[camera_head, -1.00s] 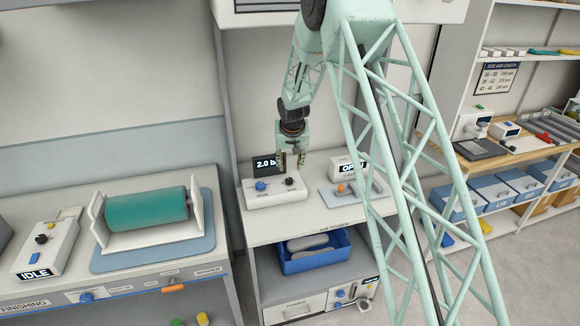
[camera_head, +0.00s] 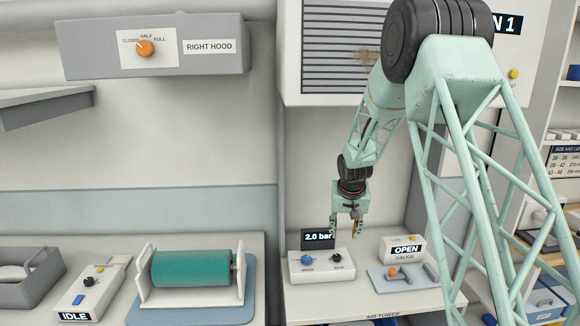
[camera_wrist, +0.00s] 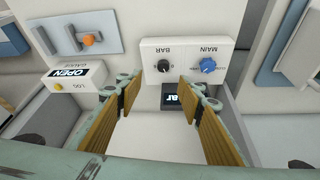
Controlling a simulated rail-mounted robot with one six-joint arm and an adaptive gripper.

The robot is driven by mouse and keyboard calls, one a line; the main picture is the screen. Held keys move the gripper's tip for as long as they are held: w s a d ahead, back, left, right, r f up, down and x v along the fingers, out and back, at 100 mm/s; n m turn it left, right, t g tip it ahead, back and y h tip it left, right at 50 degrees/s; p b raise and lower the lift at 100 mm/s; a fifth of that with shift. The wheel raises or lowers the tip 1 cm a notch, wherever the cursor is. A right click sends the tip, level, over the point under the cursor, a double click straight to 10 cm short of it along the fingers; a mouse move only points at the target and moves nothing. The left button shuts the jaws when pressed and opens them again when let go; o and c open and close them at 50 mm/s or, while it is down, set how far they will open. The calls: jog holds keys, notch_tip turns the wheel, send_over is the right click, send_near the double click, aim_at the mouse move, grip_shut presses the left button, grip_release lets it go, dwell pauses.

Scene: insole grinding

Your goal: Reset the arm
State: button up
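My gripper (camera_head: 346,230) hangs pointing down above the back of the air tower shelf. In the wrist view my gripper (camera_wrist: 160,100) has its two ribbed fingers spread wide with nothing between them, so it is open and empty. Past the fingertips is the white control box (camera_head: 320,268) with a blue MAIN knob (camera_wrist: 208,65) and a black BAR knob (camera_wrist: 164,66). Its display (camera_head: 318,237) reads 2.0 bar and is partly behind the fingers in the wrist view. The fingers look apart from the knobs.
Right of the control box stand a gauge box (camera_head: 403,248) reading OPEN and a grey plate (camera_head: 405,276) with an orange knob. Left are a green roller (camera_head: 190,268) and an IDLE control box (camera_head: 90,290). The RIGHT HOOD panel (camera_head: 150,60) is above.

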jog(key=s+r+b, duration=0.2)
jog(key=s+r, duration=0.5)
jog(key=s, duration=0.4)
jog(key=s+d+r+b, duration=0.1)
jog(key=s+r+b, duration=0.1)
jog(key=s+r, duration=0.65)
jog(key=s+r+b, duration=0.2)
jog(key=s+r, duration=0.3)
jog(key=s, duration=0.7)
jog(key=s+f+b, duration=0.2)
jog(key=s+b, duration=0.1)
jog(key=s, duration=1.5)
jog(key=s+f+n+b, duration=0.1)
jog(key=s+f+b, duration=0.1)
jog(key=s, duration=1.6)
jog(key=shift+a+f+y+b, duration=0.15)
jog(key=shift+a+y+b, duration=0.2)
jog(key=shift+b, duration=0.45)
jog(key=shift+c, duration=0.7)
jog(key=shift+c, duration=1.5)
